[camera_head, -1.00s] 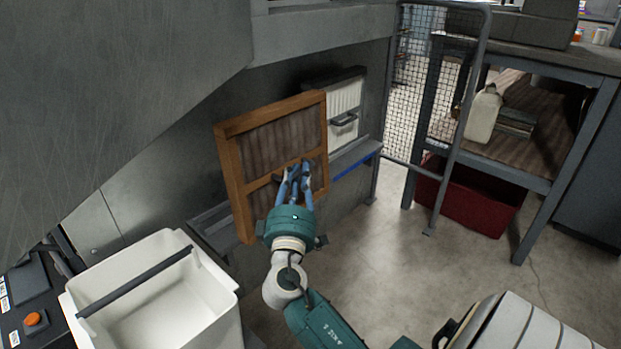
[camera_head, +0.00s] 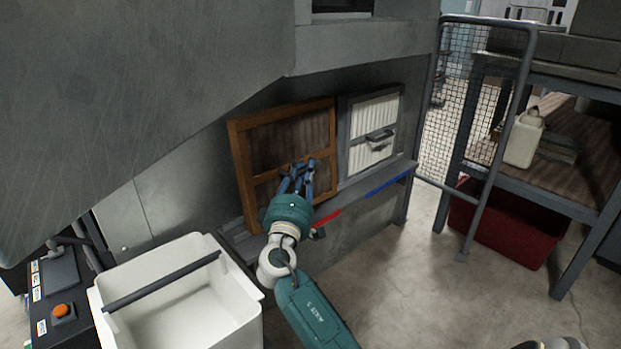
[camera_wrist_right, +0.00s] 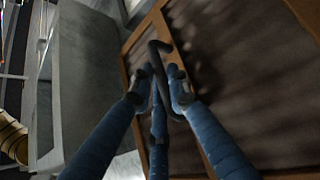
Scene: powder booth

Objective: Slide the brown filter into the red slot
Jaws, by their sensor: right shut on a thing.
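The brown filter (camera_head: 290,140), a pleated panel in a wooden frame, stands upright against the grey booth wall in the head view. Its lower edge is at the ledge (camera_head: 357,195); how deep it sits in the slot is hard to tell. A red strip (camera_head: 326,219) marks the ledge front just right of the filter's lower part. My right gripper (camera_head: 298,178) is shut on the filter's dark handle, which also shows in the right wrist view (camera_wrist_right: 160,60) between the blue fingers.
A white pleated filter (camera_head: 375,125) with a grey handle stands right of the brown one, above a blue strip (camera_head: 389,184). A white bin (camera_head: 190,310) stands in front at the left. A mesh guard (camera_head: 455,125) and red crate (camera_head: 510,232) are at the right.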

